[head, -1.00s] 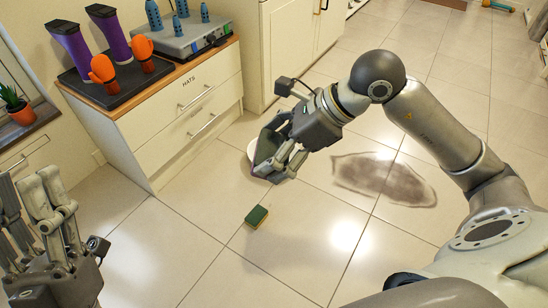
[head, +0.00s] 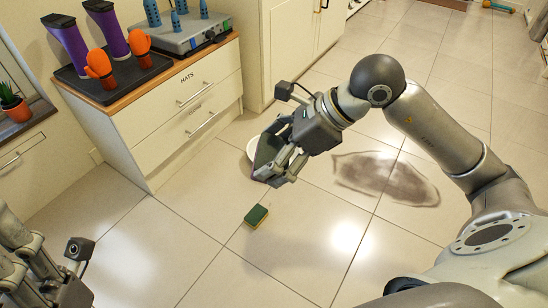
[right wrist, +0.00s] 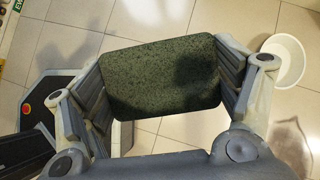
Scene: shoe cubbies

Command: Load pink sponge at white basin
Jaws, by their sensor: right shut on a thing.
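My right gripper (head: 276,160) is shut on the pink sponge (head: 266,152), held in the air. Its edge looks dark pinkish-purple in the head view, and its dark green face (right wrist: 160,75) fills the space between the fingers in the right wrist view. The white basin (head: 252,146) stands on the floor, mostly hidden behind the right gripper in the head view. In the right wrist view the round, empty-looking basin (right wrist: 297,62) is right of the gripper, apart from the sponge. My left gripper (head: 40,265) is partly cut off at the lower left; I cannot tell its opening.
A green and yellow sponge (head: 256,215) lies on the tiled floor in front. A drawer cabinet (head: 190,115) with boots, gloves and a grey device on top stands at the left. Open floor surrounds the loose sponge.

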